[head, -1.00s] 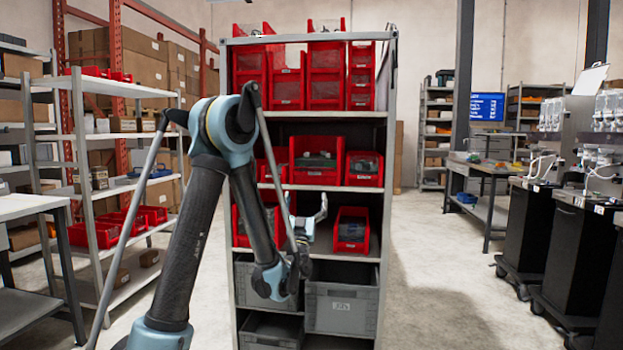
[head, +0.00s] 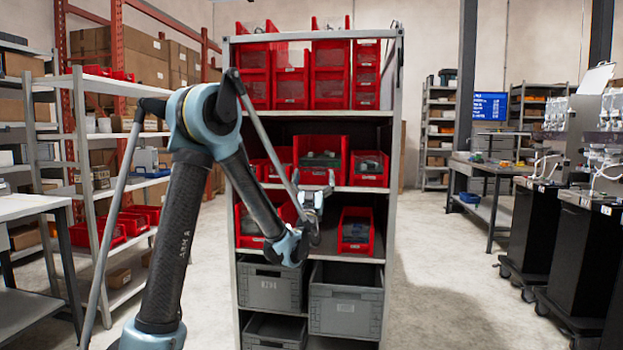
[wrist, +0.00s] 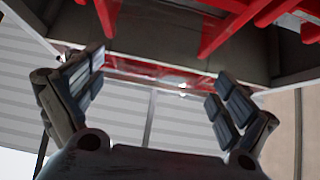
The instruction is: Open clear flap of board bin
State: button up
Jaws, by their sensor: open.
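Red bins stand on the rack in front of me, several with clear fronts. A red bin with grey contents (head: 320,142) is on the middle shelf, with a smaller red bin (head: 369,168) to its right. I cannot tell which is the board bin. My gripper (head: 316,188) points upward in front of the rack, near the middle shelf's front edge. In the wrist view my gripper (wrist: 158,82) is open, with nothing between its fingers. Red bin undersides (wrist: 240,25) and a red translucent strip (wrist: 150,68) show beyond the fingers. My arm hides part of the left bins.
The metal rack (head: 397,130) has a closed row of red bins (head: 290,88) on top and grey crates (head: 345,300) below. A side shelf (head: 80,160) stands to the left. Black carts (head: 530,235) stand to the right. Floor to the rack's right is clear.

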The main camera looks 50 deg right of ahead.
jog(key=c, duration=1.5)
jog(key=shift+w+r+g+y, duration=0.1)
jog(key=shift+r+g+y, duration=0.4)
jog(key=shift+r, duration=0.45)
jog(key=shift+c, duration=0.2)
jog(key=shift+r, duration=0.4)
jog(key=shift+d, duration=0.1)
